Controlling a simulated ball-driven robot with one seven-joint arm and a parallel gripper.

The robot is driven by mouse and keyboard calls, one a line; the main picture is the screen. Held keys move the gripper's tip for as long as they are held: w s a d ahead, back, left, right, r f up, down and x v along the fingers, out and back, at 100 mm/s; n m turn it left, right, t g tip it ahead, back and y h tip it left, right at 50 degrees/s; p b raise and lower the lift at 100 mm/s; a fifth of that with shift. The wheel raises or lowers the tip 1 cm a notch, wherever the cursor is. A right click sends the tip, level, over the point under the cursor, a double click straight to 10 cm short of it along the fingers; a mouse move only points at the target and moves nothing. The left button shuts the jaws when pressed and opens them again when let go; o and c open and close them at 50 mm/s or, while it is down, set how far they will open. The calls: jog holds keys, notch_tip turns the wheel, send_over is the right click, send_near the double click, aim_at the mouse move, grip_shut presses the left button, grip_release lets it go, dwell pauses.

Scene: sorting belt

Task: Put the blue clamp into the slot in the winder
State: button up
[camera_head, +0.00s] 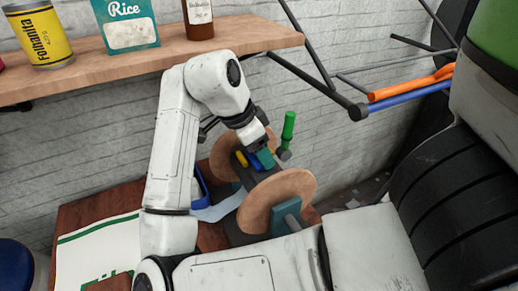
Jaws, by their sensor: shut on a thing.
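The winder (282,197) stands on the brown table, with two round wooden discs, a dark body between them and a green handle (288,127) at the back right. My gripper (261,147) reaches down from above between the discs. It is shut on a small blue piece (266,157), which looks like the blue clamp, at the top of the winder's dark body. A yellow piece (241,159) sits just left of it. The slot is hidden, and I cannot tell whether the clamp is in it or only above it.
A wooden shelf (150,58) with a yellow can (38,38), a Rice packet (126,26) and a brown bottle (199,20) hangs behind my arm. A rack with orange and blue bars (410,95) is at right. A white printed bag (98,252) lies at left.

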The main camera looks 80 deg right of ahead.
jog(key=o, duration=1.1)
jog(key=shift+c, duration=0.2)
jog(key=v, duration=1.2)
